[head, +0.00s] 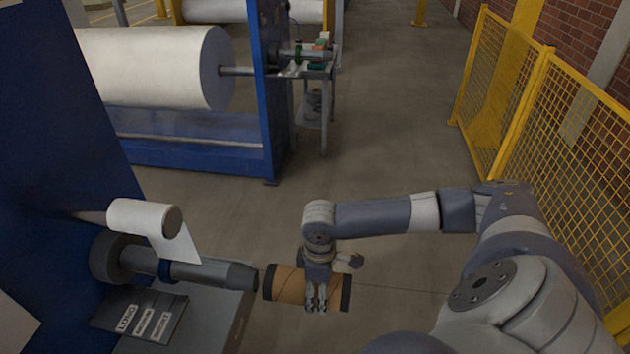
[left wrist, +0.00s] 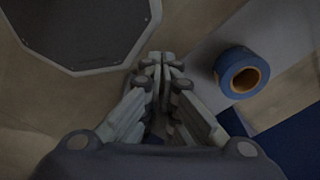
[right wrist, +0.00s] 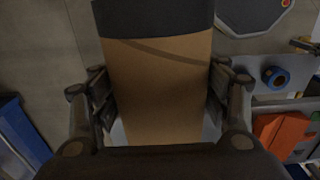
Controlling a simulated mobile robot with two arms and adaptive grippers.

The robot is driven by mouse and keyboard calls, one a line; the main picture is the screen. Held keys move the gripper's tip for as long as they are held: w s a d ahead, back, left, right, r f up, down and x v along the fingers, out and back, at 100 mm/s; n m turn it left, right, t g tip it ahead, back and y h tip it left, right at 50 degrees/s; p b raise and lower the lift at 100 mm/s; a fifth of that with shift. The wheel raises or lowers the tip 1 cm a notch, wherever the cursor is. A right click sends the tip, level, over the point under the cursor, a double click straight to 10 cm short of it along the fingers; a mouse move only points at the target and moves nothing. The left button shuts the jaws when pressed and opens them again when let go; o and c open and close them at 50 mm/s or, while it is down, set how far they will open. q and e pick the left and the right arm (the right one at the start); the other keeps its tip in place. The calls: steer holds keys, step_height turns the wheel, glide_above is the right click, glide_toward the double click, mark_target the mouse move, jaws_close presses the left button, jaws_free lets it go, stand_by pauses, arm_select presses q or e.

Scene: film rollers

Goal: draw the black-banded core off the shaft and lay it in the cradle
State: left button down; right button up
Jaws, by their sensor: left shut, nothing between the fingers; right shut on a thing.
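The black-banded core (head: 291,284) is a brown cardboard tube with a black band at each end. My right gripper (head: 316,302) is shut around its middle and holds it level, in line with the shaft (head: 210,272). The core's left end is just beyond the shaft's tapered tip, with a small gap showing. In the right wrist view the core (right wrist: 160,85) fills the space between the fingers, one black band at the top. My left gripper (left wrist: 157,72) is shut and empty in the left wrist view; the head view does not show it. I cannot make out the cradle.
A white paper roll (head: 145,216) hangs above the shaft. A label panel (head: 140,318) lies below it. A blue roll with a brown inside (left wrist: 243,72) is near my left gripper. A yellow mesh fence (head: 575,150) stands at right.

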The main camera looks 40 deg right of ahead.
mark_target(350, 283)
steer(key=shift+s+d+r, duration=1.1)
steer(key=shift+s+r, duration=0.15)
steer(key=shift+s, duration=0.15)
steer(key=shift+s+d+r, duration=1.1)
steer(key=shift+s+r, duration=0.15)
steer(key=shift+s, duration=0.15)
